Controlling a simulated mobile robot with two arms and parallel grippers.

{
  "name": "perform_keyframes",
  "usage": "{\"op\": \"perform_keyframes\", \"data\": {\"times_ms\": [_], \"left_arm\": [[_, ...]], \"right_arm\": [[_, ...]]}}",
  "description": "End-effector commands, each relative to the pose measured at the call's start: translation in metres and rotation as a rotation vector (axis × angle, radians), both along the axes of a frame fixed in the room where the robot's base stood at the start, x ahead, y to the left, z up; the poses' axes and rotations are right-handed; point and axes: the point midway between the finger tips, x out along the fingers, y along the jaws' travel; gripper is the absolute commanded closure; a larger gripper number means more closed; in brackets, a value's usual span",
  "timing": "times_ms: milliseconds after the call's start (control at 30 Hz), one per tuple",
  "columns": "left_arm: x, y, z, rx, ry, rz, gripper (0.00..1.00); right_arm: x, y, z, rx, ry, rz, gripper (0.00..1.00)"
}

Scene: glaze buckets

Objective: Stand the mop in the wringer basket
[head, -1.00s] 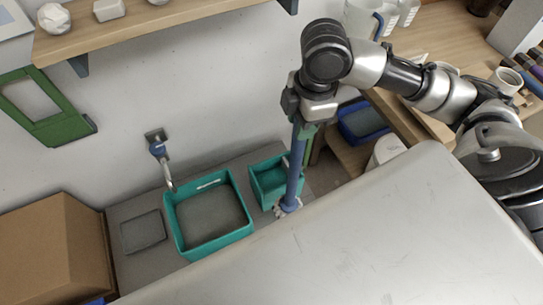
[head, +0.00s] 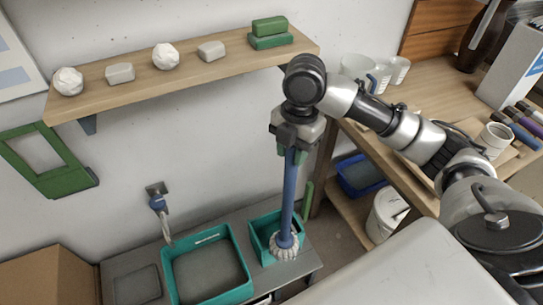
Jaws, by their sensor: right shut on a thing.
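The mop (head: 288,195) has a blue handle and a pale, fringed head (head: 284,246), and hangs nearly upright. My right gripper (head: 292,147) is shut on the top of its handle. The wringer basket, seemingly the small teal box (head: 258,221), stands on the grey bench, right of the larger teal basin (head: 172,274). In the head view the mop head overlaps the box's front right part. I cannot tell whether it is inside the box or in front of and above it. My left gripper is out of view.
A tap (head: 159,205) is on the wall above the large basin. A wooden shelf (head: 190,81) with pale lumps and green blocks runs above. A wooden table (head: 436,99) and a white bucket (head: 386,214) are to the right.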

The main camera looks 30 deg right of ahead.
Motion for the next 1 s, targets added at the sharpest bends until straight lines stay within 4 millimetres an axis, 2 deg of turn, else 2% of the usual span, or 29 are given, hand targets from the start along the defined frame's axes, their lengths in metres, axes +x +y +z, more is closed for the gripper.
{"op": "perform_keyframes", "data": {"times_ms": [33, 200, 400, 733, 1000], "left_arm": [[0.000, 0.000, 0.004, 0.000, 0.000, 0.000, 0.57], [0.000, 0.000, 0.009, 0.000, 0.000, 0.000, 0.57], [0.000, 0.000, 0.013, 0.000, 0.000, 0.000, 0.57], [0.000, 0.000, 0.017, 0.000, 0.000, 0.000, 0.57], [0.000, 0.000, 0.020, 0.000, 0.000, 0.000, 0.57]], "right_arm": [[0.014, 0.000, 0.003, 0.002, -0.003, -0.003, 1.00], [0.052, -0.002, 0.003, 0.002, -0.001, -0.003, 1.00], [0.080, -0.004, 0.002, 0.000, -0.002, -0.001, 1.00], [0.107, -0.006, 0.002, 0.000, -0.002, -0.001, 1.00], [0.105, -0.006, -0.023, -0.001, 0.001, -0.001, 1.00]]}}
